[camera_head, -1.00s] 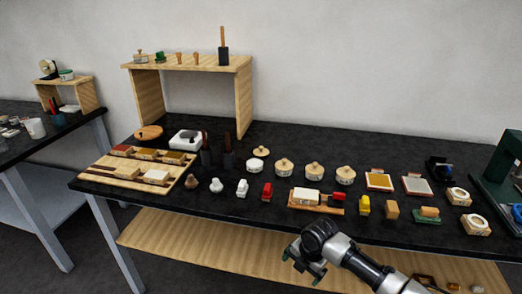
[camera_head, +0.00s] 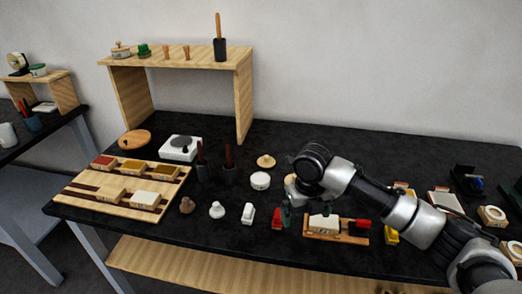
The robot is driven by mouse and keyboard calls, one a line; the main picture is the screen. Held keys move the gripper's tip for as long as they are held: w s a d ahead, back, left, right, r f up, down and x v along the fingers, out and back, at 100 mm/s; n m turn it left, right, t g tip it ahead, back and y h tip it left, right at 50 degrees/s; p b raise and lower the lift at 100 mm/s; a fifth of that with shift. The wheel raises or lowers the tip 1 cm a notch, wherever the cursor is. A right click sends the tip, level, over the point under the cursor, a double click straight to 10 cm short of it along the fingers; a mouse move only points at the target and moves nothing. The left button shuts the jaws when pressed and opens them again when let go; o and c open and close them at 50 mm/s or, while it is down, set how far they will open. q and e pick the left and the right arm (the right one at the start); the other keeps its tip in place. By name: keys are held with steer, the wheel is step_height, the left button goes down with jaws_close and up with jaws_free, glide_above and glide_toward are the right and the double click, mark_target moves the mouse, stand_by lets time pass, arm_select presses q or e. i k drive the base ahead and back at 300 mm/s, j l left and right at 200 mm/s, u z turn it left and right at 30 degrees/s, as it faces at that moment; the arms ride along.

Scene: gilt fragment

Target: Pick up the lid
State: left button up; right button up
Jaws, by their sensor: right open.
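A round wooden lid (camera_head: 266,160) with a knob lies on the dark tabletop, just behind an open-looking white jar (camera_head: 260,181). My right gripper (camera_head: 305,214) reaches in from the right, pointing down, to the right of and nearer than the lid. Its jaws are open, with one dark fingertip by the red-and-white items and the other over the wooden tray. It is apart from the lid. My arm hides the other lidded jars almost wholly; a pale part of one shows beside the wrist. My left gripper is out of view.
A wooden tray (camera_head: 318,235) with a white block and red piece sits below my gripper. Dark cups with handles (camera_head: 230,172) stand left of the jar. A wooden shelf (camera_head: 175,61) stands at the back left. Bare tabletop lies behind the lid.

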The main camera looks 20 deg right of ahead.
mark_target(266, 161)
steer(key=i, duration=1.3)
